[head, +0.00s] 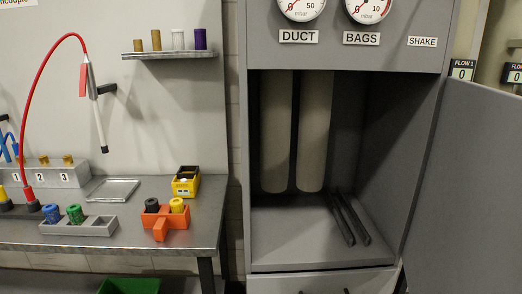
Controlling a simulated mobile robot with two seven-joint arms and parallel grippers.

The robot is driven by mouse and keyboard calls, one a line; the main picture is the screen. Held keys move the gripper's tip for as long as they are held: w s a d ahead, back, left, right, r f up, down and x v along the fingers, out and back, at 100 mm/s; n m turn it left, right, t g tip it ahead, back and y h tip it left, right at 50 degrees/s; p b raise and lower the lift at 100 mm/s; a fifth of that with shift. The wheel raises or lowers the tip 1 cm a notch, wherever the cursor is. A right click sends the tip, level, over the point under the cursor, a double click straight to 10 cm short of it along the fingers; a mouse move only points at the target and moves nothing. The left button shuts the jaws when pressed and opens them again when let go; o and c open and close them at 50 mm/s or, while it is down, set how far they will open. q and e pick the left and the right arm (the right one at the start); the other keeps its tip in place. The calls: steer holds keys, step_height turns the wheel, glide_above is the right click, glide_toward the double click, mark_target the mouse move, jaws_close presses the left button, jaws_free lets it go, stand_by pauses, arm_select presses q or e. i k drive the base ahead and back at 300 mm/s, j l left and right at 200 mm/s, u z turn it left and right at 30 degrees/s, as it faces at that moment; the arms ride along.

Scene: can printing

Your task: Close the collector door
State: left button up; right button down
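The dust collector cabinet (345,50) stands at the centre right of the head view. Its grey door (468,190) is wide open, swung out to the right, and runs off the right edge of the picture. The open compartment shows two long beige filter bags (313,130) hanging inside. Two dark bars (348,218) lie on the compartment floor at the right. Neither of my grippers shows in this view.
A metal workbench (205,215) stands to the left, with an orange holder (165,218), a yellow device (186,181) and a grey rack (80,226) on it. A wall shelf (170,55) carries several small cylinders. A drawer (325,283) sits below the compartment.

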mark_target(464, 236)
steer(key=k+l, duration=0.15)
steer(key=l, duration=0.2)
steer(key=k+l, duration=0.15)
steer(key=l, duration=0.15)
steer(key=k+l, duration=0.15)
steer(key=l, duration=0.2)
steer(key=i+l, duration=0.1)
steer(key=l, duration=0.35)
steer(key=i+l, duration=0.1)
steer(key=l, duration=0.35)
steer(key=i+l+u, duration=0.1)
steer(key=i+l, duration=0.15)
steer(key=k+l+u, duration=0.1)
steer(key=u, duration=0.3)
steer(key=k+l+u, duration=0.15)
steer(key=u, duration=0.25)
steer(key=l, duration=0.1)
